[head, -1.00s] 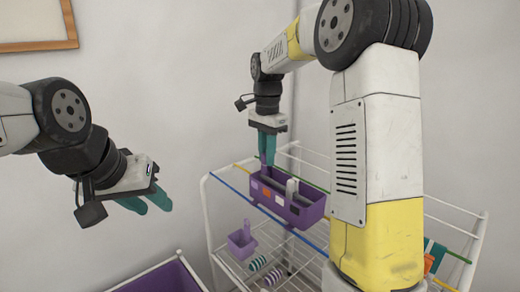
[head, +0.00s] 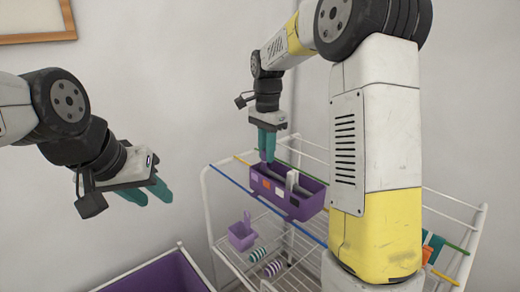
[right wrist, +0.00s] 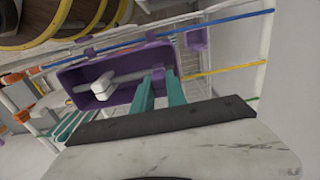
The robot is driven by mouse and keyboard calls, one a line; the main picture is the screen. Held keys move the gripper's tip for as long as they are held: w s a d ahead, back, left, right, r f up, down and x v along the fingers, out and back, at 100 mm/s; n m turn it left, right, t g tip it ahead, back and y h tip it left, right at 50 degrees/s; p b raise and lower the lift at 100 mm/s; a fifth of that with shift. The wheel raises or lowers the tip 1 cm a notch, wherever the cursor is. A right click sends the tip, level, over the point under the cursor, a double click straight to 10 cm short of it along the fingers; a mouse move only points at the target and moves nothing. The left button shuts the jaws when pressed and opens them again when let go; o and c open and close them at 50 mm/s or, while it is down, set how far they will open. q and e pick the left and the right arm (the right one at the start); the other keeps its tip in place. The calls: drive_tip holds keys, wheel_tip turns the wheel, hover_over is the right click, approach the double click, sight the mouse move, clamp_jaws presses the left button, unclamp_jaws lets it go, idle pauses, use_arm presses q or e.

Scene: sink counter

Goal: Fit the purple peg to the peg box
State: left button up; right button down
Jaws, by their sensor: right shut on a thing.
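The purple peg box (head: 308,203) hangs at the top of the white drying rack, with coloured squares on its front. In the right wrist view the box (right wrist: 70,76) lies below my fingers, with a grey bar and a white piece across it. My right gripper (head: 267,150) points down over the box's far left end, shut on a small purple thing that looks like the purple peg (head: 263,156). The fingers hide most of it; I cannot tell whether it touches the box. In the right wrist view the fingers (right wrist: 158,92) reach the box's near end. My left gripper (head: 148,194) is left of the rack, its jaw gap unclear.
The drying rack (head: 208,200) has coloured rods. A small purple basket (head: 242,236) and striped rolled items (head: 265,262) are on its lower shelf. A larger purple bin (head: 160,275) stands at the front left. Orange and teal items (head: 432,248) hang at the right.

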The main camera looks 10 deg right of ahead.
drive_tip(key=shift+f, duration=0.85)
drive_tip(key=shift+f, duration=0.1)
drive_tip(key=shift+f, duration=0.45)
drive_tip(key=c, duration=1.3)
unclamp_jaws()
drive_tip(key=shift+r, duration=0.15)
wheel_tip(320, 180, up, 8)
drive_tip(key=shift+f, duration=0.2)
